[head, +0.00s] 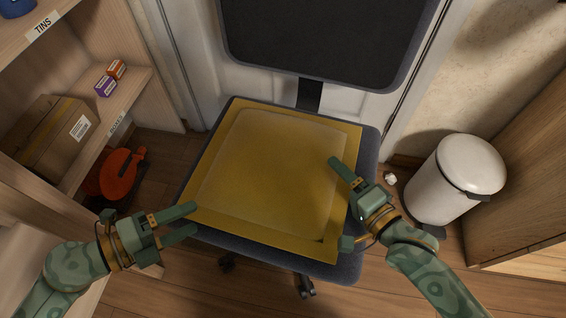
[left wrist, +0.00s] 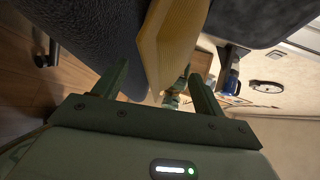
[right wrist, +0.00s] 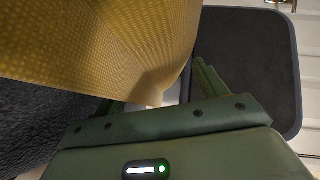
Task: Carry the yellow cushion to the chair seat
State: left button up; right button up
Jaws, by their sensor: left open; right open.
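The yellow cushion (head: 270,170) lies flat on the dark chair seat (head: 350,262), slightly askew, with the seat's edge showing along the right and front. My left gripper (head: 194,220) is open at the cushion's front left corner. In the left wrist view the cushion (left wrist: 168,40) shows edge-on between its spread fingers (left wrist: 160,82). My right gripper (head: 340,202) is open at the cushion's right edge, one finger over its top. In the right wrist view the cushion (right wrist: 100,50) fills the upper left. I cannot tell whether either gripper touches it.
The chair's dark backrest (head: 325,40) stands behind the seat. Shelves with a cardboard box (head: 48,135) and small boxes are at left, with an orange object (head: 120,172) below. A white bin (head: 455,178) and a wooden cabinet (head: 525,170) stand at right. Some wooden floor (head: 245,293) is clear in front.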

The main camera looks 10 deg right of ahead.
jog(key=shift+s, duration=0.15)
pick_arm(q)
jog(key=v, duration=0.7)
pick_arm(e)
jog(key=v, duration=1.1)
jog(key=shift+s+d, duration=0.2)
jog(key=shift+s, duration=0.1)
jog(key=shift+r, duration=0.15)
